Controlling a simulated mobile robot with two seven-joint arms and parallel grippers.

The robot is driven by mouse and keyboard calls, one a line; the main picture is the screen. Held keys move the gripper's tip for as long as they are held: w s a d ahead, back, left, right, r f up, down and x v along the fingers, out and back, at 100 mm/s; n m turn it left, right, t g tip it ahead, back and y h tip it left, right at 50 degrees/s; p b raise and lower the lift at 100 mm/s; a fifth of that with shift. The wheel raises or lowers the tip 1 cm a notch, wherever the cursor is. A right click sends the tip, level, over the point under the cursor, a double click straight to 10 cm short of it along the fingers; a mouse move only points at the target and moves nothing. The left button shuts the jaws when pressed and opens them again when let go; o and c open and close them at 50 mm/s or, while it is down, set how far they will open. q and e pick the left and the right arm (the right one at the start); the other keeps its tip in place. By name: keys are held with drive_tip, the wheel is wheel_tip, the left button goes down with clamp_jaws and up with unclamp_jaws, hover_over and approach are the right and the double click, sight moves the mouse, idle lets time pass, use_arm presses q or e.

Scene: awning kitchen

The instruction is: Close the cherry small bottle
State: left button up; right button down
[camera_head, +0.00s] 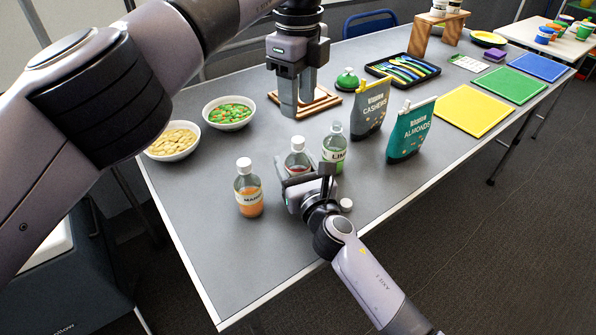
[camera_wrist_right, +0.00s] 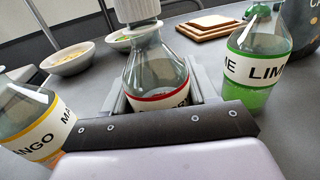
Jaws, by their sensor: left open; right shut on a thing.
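The cherry bottle (camera_head: 297,160) stands upright in the middle of a row of three, with a white cap on its top. My right gripper (camera_head: 303,178) is shut around its lower body and hides much of it. In the right wrist view the cherry bottle (camera_wrist_right: 160,72) sits between the fingers, its red-edged label partly hidden; its white ribbed cap (camera_wrist_right: 138,10) is cut by the top edge. My left gripper (camera_head: 297,108) points down, open and empty, farther back than the bottle and apart from it. A loose white cap (camera_head: 346,205) lies on the table beside my right wrist.
The mango bottle (camera_head: 248,190) stands left of the cherry bottle, the lime bottle (camera_head: 335,148) close on its right. Two bowls (camera_head: 229,112) are at the back left. Cashews (camera_head: 371,108) and almonds (camera_head: 410,132) bags stand to the right. The table front left is clear.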

sight(298, 140)
idle(0.4)
use_arm(q)
drive_tip(key=shift+f, duration=4)
clamp_jaws()
